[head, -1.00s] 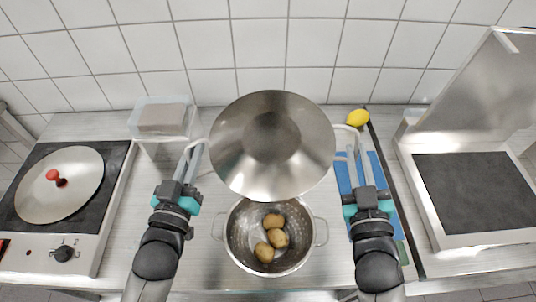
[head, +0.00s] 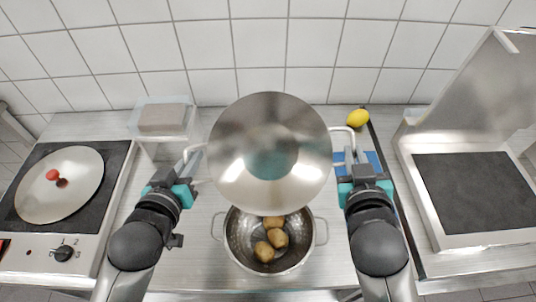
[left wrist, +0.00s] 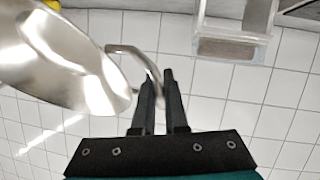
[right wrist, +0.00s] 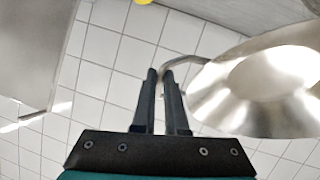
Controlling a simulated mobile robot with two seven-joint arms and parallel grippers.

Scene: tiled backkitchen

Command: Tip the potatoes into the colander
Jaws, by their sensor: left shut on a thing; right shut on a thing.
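A steel pan (head: 232,130) with a loop handle on each side is held up in the air, tilted, its round face toward the head camera. It hides the far rim of the colander below. No potatoes show in it. The steel colander (head: 303,236) stands on the counter. Potatoes lie in it: one at the back (head: 273,222), one in the middle (head: 278,238), one in front (head: 264,251). My left gripper (head: 186,168) is shut on the pan's left handle, also in the left wrist view (left wrist: 160,82). My right gripper (head: 350,162) is shut on the right handle, also in the right wrist view (right wrist: 160,80).
A clear container (head: 162,117) stands at the back left. A hob with a lid (head: 60,185) on it is at the left. A lemon (head: 358,118) and a blue board (head: 373,160) lie right of the pan. An appliance with a raised lid (head: 475,192) is at the far right.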

